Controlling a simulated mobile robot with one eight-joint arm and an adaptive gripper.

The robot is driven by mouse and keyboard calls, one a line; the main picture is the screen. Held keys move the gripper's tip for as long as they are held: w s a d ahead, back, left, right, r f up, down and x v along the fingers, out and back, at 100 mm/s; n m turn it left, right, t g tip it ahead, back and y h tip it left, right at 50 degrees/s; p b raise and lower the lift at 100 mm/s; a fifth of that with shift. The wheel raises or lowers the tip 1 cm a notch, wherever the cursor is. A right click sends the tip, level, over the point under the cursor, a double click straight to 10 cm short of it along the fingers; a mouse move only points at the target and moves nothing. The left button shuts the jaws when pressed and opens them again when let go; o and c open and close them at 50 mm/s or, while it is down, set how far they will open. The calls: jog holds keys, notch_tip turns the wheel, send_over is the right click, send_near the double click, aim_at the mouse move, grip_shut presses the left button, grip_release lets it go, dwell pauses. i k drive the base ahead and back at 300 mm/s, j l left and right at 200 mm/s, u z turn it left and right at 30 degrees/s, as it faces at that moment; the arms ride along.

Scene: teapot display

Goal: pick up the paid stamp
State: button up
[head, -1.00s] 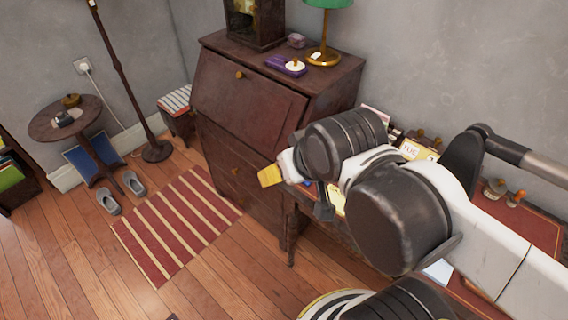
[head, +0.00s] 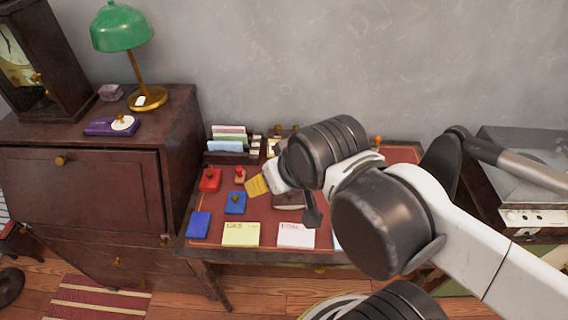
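One small stamp (head: 240,175) stands beside a red pad (head: 209,180). Another knob-like handle (head: 235,199) rises from a blue pad (head: 235,208). I cannot read which one is the paid stamp. My gripper (head: 282,182) hangs over the desk, in front of and above its middle.
A second blue pad (head: 198,225), a yellow note (head: 241,234) and a pink note (head: 296,235) lie along the desk's front. A letter rack (head: 226,143) stands at the back. The bureau (head: 95,180) with a green lamp (head: 122,28) is left. A record player (head: 530,216) is right.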

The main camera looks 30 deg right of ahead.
aim_at(240, 179)
jog(key=k+l+z, duration=0.15)
jog(key=z, duration=0.15)
jog(key=k+l+z, duration=0.25)
jog(key=i+l+u, duration=0.1)
jog(key=u, duration=1.15)
